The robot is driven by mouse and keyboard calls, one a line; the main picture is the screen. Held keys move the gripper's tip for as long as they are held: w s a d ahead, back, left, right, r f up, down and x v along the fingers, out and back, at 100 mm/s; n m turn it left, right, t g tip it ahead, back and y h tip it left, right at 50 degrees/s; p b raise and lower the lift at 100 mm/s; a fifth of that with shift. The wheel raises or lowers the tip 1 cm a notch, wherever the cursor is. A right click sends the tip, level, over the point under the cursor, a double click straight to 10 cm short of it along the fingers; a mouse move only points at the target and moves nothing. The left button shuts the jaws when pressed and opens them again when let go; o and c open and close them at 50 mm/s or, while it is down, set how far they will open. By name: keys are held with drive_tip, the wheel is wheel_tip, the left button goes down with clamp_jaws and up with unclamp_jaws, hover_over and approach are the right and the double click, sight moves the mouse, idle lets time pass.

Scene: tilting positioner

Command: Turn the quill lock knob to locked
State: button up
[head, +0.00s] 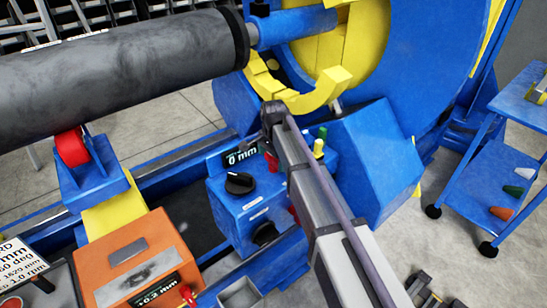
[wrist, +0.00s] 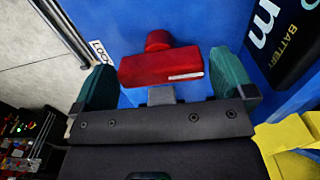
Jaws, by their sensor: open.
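A red knob (wrist: 160,67) with a wide bar-shaped grip and a white stripe stands on a blue surface in the wrist view. A partly hidden white label reading "LOC" (wrist: 99,51) is to its left. My gripper (wrist: 164,80) is open, with one green finger beside each end of the red bar. Small gaps seem to show at both ends; contact cannot be told. In the head view, my gripper's fingers are not clearly seen and my arm crosses the middle. A small red part (head: 271,162) shows beside the arm there; whether it is this knob is unclear.
A black "BATTERY" display (wrist: 288,42) is close by the right finger, and a yellow part (wrist: 288,137) is below it. The head view shows a blue box (head: 228,205) with a black knob (head: 239,183), an orange box (head: 138,262), and a trolley (head: 487,165) at right.

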wheel_tip(320, 180, up, 10)
drive_tip(key=p, duration=0.9)
drive_tip(key=shift+r, duration=0.15)
drive_tip(key=s+d+r+n+p, duration=0.3)
drive_tip(key=s+d+n, duration=0.2)
drive_tip(key=s+d, duration=0.5)
drive_tip(key=s+d+r+n+p, duration=0.3)
drive_tip(key=s+d, duration=0.7)
drive_tip(key=s, duration=0.4)
drive_tip(key=shift+s+r+n+p, duration=0.15)
drive_tip(key=shift+r+n+p, duration=0.2)
drive_tip(key=shift+n+p, duration=0.45)
